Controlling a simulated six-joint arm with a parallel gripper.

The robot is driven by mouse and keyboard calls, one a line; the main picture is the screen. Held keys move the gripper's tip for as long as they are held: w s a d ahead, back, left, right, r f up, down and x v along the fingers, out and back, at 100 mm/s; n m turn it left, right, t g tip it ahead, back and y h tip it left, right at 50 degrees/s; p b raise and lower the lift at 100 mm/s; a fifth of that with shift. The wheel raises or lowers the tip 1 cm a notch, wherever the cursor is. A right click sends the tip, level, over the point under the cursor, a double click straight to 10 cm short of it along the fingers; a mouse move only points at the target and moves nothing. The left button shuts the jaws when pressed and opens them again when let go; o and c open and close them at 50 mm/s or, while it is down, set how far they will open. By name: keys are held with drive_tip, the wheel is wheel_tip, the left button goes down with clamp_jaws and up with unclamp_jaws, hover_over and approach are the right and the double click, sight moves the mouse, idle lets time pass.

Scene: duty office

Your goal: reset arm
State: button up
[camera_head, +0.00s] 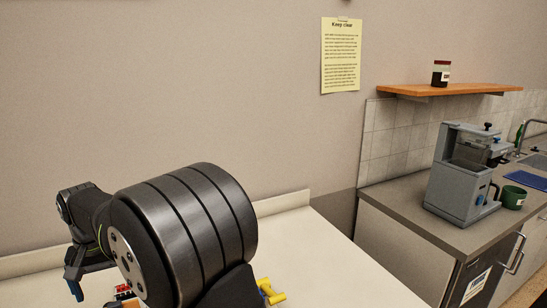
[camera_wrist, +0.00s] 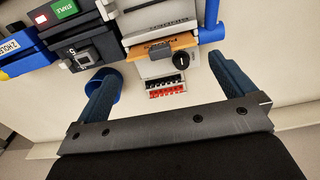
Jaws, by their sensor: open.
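My arm stands large in the head view, its thick dark grey link covering the lower left and part of the white table (camera_head: 345,270). My gripper (camera_head: 75,288) shows at the far left there, a blue finger pointing down. In the wrist view my gripper (camera_wrist: 160,66) is open, its two blue fingers wide apart. No object is held between them. Beyond the fingers are a light grey device with a black knob (camera_wrist: 181,61), an orange strip (camera_wrist: 160,47) and a row of red and white parts (camera_wrist: 166,90).
A dark box with a green label (camera_wrist: 66,8), a blue labelled bin (camera_wrist: 20,52) and a blue cup (camera_wrist: 104,80) are near the left finger. A yellow item (camera_head: 270,291) peeks out behind my arm. A grey coffee machine (camera_head: 462,180) and green mug (camera_head: 512,197) stand on the right counter.

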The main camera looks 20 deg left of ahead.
wheel_tip(320, 180, up, 2)
drive_tip(key=shift+r, duration=0.1)
drive_tip(key=s+d+f, duration=0.1)
drive_tip(key=s+d, duration=0.1)
drive_tip(key=d, duration=0.7)
drive_tip(key=s+d+f, duration=0.2)
drive_tip(key=d, duration=0.7)
drive_tip(key=shift+s+d, duration=0.3)
drive_tip(key=shift+s, duration=0.05)
